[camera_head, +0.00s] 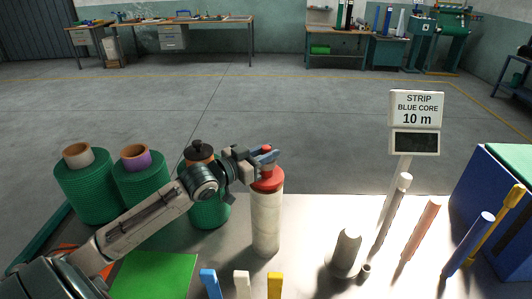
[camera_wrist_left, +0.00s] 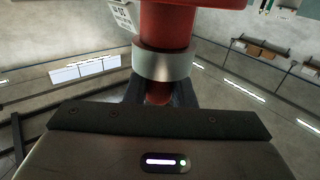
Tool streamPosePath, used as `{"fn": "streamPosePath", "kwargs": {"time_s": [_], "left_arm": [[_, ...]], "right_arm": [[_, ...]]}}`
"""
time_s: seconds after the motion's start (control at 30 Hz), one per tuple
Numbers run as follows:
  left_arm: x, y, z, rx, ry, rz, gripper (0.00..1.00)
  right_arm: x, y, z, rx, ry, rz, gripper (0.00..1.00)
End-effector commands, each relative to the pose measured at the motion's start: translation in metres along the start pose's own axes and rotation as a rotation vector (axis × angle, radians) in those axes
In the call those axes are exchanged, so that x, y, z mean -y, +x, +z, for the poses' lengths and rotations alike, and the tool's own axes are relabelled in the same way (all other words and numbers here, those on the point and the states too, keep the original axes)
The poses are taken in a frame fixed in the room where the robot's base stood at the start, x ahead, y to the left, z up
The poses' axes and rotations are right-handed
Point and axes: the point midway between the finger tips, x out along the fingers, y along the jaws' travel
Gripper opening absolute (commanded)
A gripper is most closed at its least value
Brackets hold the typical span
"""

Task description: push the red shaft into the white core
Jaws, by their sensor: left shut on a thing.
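The white core (camera_head: 266,225) is a tall pale cylinder standing upright on the bench in the head view. The red shaft (camera_head: 268,182) shows as a wide red part at the core's top; how deep it sits is hidden. In the left wrist view the red shaft (camera_wrist_left: 166,25) is thick, with a pale grey collar and a narrower red end below it. My left gripper (camera_head: 264,157) comes in from the left and is shut on the red shaft above the core, its jaws around the narrow end in the wrist view. My right gripper is not in view.
Green netting rolls (camera_head: 88,190) stand at the left. A sign (camera_head: 415,110) reads "STRIP BLUE CORE 10 m". Upright white, pink, blue and yellow rods stand at the right beside a blue box (camera_head: 490,200). Blue, white and yellow pieces (camera_head: 242,285) are at the front edge.

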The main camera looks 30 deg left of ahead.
Motion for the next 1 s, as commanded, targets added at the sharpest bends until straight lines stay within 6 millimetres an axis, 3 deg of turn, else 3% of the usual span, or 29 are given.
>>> {"fn": "streamPosePath", "kwargs": {"time_s": [1.0], "left_arm": [[-0.001,0.0,0.018,-0.005,0.001,0.002,0.0]], "right_arm": [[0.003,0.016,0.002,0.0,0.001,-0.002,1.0]]}}
